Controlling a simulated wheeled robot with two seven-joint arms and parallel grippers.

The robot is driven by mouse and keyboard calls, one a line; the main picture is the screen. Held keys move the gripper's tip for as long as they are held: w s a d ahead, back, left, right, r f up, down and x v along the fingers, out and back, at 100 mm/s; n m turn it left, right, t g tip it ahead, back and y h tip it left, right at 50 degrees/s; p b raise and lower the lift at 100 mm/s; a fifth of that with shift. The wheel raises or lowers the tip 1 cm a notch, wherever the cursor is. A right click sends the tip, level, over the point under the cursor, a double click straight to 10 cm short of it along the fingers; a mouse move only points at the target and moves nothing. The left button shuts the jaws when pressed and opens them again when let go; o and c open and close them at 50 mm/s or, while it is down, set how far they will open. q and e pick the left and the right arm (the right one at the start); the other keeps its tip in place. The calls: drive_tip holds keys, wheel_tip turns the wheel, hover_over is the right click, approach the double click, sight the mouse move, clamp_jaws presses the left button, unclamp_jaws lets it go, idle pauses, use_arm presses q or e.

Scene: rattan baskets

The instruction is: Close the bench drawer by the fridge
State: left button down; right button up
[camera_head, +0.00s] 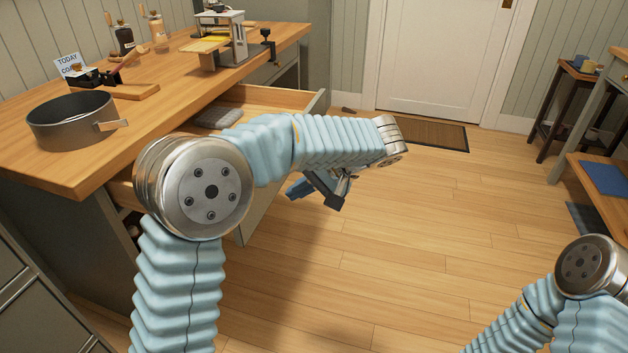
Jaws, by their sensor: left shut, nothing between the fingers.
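The bench drawer (262,96) is pulled out from under the wooden bench top (165,95). A grey folded item (218,117) lies inside it. The drawer's front panel (259,213) faces right, and my left arm hides much of it. My left gripper (322,191) is shut and empty, hanging below the arm's wrist on the outer side of the drawer front. I cannot tell whether it touches the panel. My right arm shows at the lower right, but its gripper is out of view. I cannot make out a fridge.
A grey pan (72,121), a sign (70,65), jars and a small machine (222,40) stand on the bench. A doormat (424,132) lies before a white door (443,55). A side table (577,105) stands at right. The wooden floor (430,240) between is clear.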

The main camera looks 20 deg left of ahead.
sight(261, 197)
use_arm(q)
drive_tip(key=shift+w+a+f, duration=0.1)
drive_tip(key=shift+a+f, duration=0.2)
drive_tip(key=shift+a, duration=0.7)
drive_tip(key=shift+s+a+f, duration=0.1)
drive_tip(key=shift+a+f, duration=0.15)
drive_tip(key=shift+a, duration=0.7)
drive_tip(key=shift+w+a+f, duration=0.1)
drive_tip(key=shift+a+f, duration=0.2)
drive_tip(key=shift+a, duration=0.7)
drive_tip(key=a, duration=1.5)
drive_tip(key=shift+w+a+b, duration=0.2)
drive_tip(key=shift+a+b, duration=0.15)
drive_tip(key=a, duration=1.5)
drive_tip(key=shift+w+a+p, duration=0.3)
drive_tip(key=shift+p, duration=0.1)
drive_tip(key=shift+d, duration=0.1)
